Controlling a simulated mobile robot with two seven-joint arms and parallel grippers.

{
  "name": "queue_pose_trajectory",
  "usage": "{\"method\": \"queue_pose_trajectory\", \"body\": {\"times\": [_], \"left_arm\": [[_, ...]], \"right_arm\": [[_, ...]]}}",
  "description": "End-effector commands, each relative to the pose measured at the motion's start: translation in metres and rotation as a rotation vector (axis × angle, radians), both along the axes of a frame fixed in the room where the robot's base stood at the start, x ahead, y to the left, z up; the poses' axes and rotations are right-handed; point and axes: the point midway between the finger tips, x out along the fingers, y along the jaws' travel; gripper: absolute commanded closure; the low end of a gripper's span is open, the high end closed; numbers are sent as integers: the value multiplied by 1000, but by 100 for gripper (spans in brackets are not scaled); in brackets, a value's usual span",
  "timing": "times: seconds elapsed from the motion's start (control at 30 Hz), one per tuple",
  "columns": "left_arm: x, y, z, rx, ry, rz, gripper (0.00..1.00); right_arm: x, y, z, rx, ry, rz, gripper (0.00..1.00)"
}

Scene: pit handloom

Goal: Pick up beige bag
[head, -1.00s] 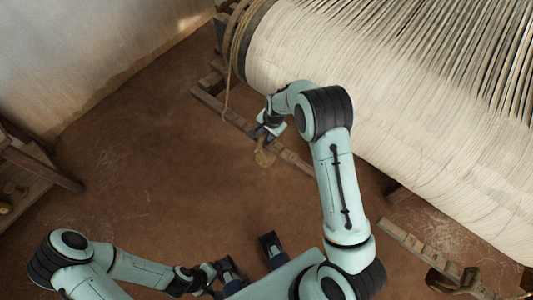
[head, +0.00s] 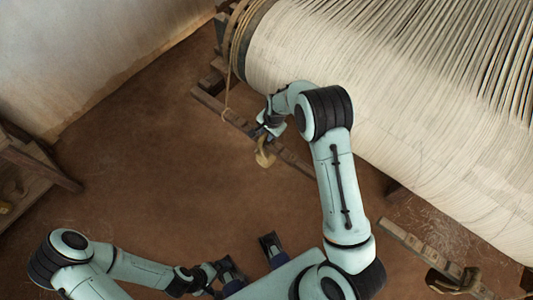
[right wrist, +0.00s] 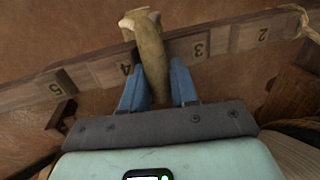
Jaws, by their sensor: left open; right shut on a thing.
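The beige bag (right wrist: 150,48) is a slim, olive-beige pouch with a paler, flared, tied-looking end. In the right wrist view it stands between the two blue fingers of my right gripper (right wrist: 158,88), which is shut on it. In the head view the bag (head: 265,156) shows just below my right gripper (head: 265,134), near the loom's left end. Its lower part is hidden by the gripper in the wrist view. My left gripper (head: 213,277) is open and empty at the bottom of the head view, far from the bag.
A wooden rail (right wrist: 75,80) with numbered sections runs behind the bag. The loom's large thread-wound roller (head: 330,60) fills the upper right, with a rope (head: 228,100) hanging at its left end. A wooden bench (head: 35,165) stands at the left. The brown floor between is clear.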

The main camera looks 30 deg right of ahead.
Motion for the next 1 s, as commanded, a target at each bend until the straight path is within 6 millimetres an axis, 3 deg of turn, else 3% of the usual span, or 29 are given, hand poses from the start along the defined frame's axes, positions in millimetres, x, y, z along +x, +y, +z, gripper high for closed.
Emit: {"method": "queue_pose_trajectory", "body": {"times": [0.63,1.0], "left_arm": [[0,0,0,0,0,0,0],[1,0,3,0,-1,0,0]], "right_arm": [[1,0,3,0,-4,0,100],[2,0,31,0,-6,0,100]]}}
